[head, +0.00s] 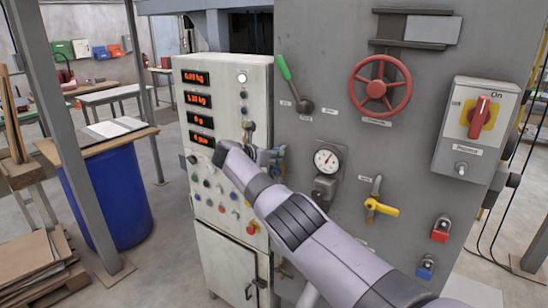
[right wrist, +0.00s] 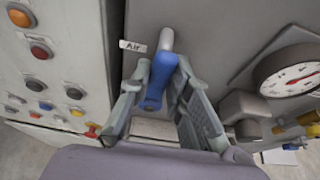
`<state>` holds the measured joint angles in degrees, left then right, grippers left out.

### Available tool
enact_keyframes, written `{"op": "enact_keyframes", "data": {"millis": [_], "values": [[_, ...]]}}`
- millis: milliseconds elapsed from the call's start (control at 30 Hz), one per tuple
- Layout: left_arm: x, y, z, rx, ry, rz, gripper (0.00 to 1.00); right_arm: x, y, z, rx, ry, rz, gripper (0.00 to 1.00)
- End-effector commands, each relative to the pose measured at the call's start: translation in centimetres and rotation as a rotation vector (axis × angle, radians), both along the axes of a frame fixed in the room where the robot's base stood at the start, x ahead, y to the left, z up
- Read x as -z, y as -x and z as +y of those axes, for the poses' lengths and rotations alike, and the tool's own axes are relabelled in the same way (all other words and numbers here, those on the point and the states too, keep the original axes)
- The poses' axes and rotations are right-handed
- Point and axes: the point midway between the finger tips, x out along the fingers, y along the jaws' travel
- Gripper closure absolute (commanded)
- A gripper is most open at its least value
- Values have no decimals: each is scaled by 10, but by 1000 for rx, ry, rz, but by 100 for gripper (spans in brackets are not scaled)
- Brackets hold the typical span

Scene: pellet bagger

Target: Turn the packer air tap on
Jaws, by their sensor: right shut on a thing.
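The air tap has a blue lever (right wrist: 158,82) on a short grey pipe (right wrist: 167,38), beside a label reading "Air" (right wrist: 132,46) in the right wrist view. The lever lies in line with the pipe in that picture. My right gripper (right wrist: 161,78) is shut on the blue lever, one finger on each side. In the head view my right gripper (head: 264,148) is at the grey panel's left edge, and my arm and gripper mostly hide the tap. My left gripper is not in view.
A pressure gauge (head: 327,158) and a yellow-handled tap (head: 381,207) are right of my gripper. A red handwheel (head: 380,87) and a green lever (head: 284,68) are above. A white control cabinet (head: 215,230) with buttons stands close on the left.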

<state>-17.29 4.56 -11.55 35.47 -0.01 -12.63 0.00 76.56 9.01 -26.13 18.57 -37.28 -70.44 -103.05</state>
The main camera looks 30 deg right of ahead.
Motion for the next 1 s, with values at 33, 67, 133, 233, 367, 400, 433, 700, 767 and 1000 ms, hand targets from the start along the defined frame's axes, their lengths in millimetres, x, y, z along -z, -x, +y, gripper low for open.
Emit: {"op": "enact_keyframes", "data": {"millis": [33, 67, 133, 233, 367, 400, 433, 700, 767, 1000], "values": [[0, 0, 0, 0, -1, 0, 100, 1, 0, 1, 0, -1, 4, 100], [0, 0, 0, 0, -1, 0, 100, 1, 0, 1, 0, -1, 4, 100], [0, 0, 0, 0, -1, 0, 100, 2, 0, 0, 0, -1, 4, 100], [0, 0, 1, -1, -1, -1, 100, 2, 0, 1, 0, -1, 4, 79], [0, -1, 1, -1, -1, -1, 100, 1, 0, 0, -1, 0, 2, 70], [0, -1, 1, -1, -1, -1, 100, 1, 0, 0, -1, 0, 2, 68], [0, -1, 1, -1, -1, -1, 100, 1, 0, 0, -1, 0, 2, 66], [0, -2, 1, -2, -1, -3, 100, 0, 0, 0, 0, 0, 1, 62], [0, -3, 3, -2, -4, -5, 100, 0, 0, 0, 0, 0, 1, 62], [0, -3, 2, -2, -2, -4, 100, -3, 2, 9, -1, 1, -2, 62]]}}
